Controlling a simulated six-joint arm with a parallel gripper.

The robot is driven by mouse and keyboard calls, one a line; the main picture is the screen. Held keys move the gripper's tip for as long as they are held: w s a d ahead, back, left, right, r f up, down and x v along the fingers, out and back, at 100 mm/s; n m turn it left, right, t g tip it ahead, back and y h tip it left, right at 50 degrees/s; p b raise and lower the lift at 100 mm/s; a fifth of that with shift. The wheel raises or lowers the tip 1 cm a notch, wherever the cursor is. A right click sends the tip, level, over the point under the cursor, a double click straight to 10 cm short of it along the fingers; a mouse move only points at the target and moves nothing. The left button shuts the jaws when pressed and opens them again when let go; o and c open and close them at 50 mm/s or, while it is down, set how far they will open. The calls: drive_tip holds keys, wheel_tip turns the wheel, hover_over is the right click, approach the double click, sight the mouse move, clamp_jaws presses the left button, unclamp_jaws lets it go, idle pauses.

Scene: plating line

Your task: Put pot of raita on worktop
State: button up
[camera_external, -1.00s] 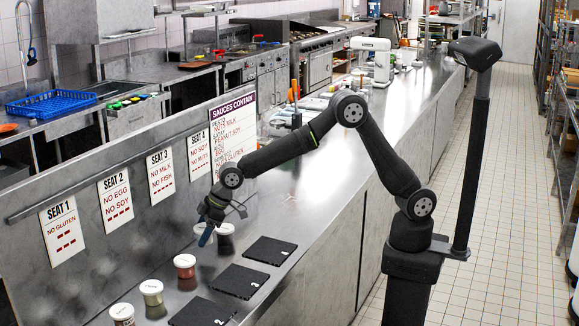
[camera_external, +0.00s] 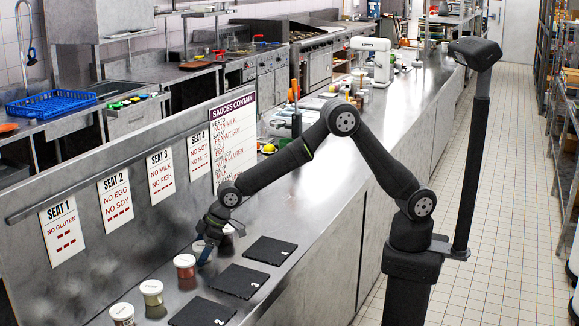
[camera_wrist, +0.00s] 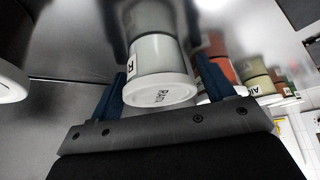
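The fingers look open, one on each side, with narrow gaps to the pot. In the external view my gripper (camera_external: 207,254) is low over the counter and partly hides a pale pot (camera_external: 198,246) in the row of pots. The steel worktop (camera_external: 312,200) has a broad bare area to the right of my forearm.
Another white-lidded pot (camera_external: 228,230) stands close beside my gripper. A red-brown pot (camera_external: 185,268), a pale green pot (camera_external: 152,293) and a dark pot (camera_external: 122,315) stand toward the front. Black numbered slates (camera_external: 237,281) lie right of the row. The signboard panel (camera_external: 90,240) runs along the left.

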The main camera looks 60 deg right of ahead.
drive_tip(key=shift+o, duration=0.4)
drive_tip(key=shift+r, duration=0.1)
drive_tip(key=shift+r, duration=0.2)
drive_tip(key=v, duration=1.1)
drive_tip(key=shift+d+r, duration=0.2)
drive_tip(key=shift+r, duration=0.15)
drive_tip(key=shift+s, duration=0.15)
drive_tip(key=x, duration=1.2)
drive_tip(key=shift+s, duration=0.1)
drive_tip(key=shift+a+r, duration=0.1)
drive_tip(key=shift+r, duration=1)
